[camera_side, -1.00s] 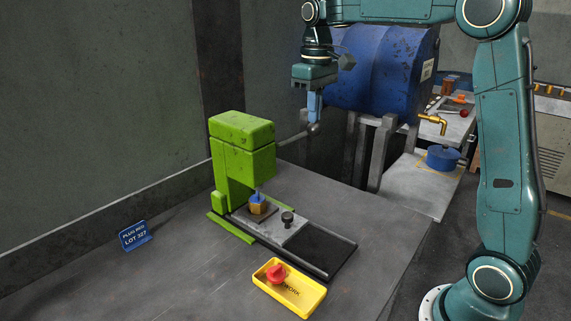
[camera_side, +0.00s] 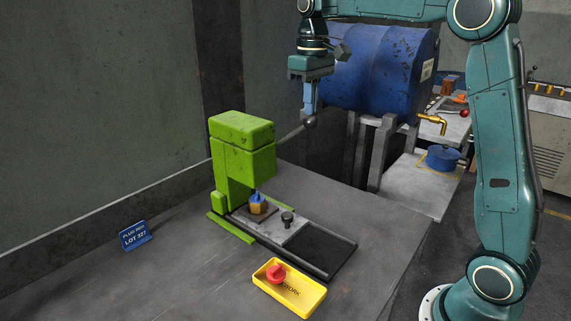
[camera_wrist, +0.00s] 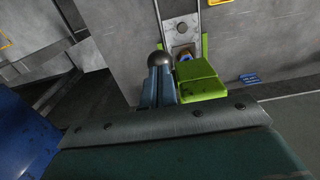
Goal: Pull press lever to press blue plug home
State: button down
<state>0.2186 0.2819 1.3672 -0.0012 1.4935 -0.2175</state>
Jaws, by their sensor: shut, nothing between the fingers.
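The green press (camera_side: 242,150) stands on the bench with its grey lever (camera_side: 292,134) sticking out to the right. The lever ends in a dark round knob (camera_side: 310,122). My gripper (camera_side: 311,112) points down, its blue fingers together, with the tips at the knob. In the wrist view the knob (camera_wrist: 158,60) shows just beyond the tips of my fingers (camera_wrist: 158,88); whether they touch is unclear. The blue plug (camera_side: 257,197) stands upright in a brass-coloured block (camera_side: 258,208) below the press head. How deep it sits is too small to tell.
A black knob (camera_side: 287,217) stands on the slide plate in front of the block. A blue drum (camera_side: 375,70) stands behind my gripper.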

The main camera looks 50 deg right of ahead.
jog(key=shift+r, duration=3)
jog(key=shift+s+a+r, duration=0.15)
jog(key=shift+s+a, duration=0.2)
jog(key=shift+s, duration=0.2)
jog(key=s+a+f+t, duration=0.1)
jog(key=s+a+t, duration=0.15)
jog(key=s, duration=0.35)
jog(key=s+a+f+t, duration=0.1)
jog(key=s+a+f, duration=0.1)
jog(key=s+a, duration=0.35)
jog(key=s+f+t, duration=0.2)
jog(key=s+f, duration=0.7)
jog(key=s, duration=0.3)
jog(key=shift+s+a+f, duration=0.35)
jog(key=shift+s+a, duration=0.05)
jog(key=shift+a, duration=0.05)
jog(key=c, duration=2.1)
grip_release()
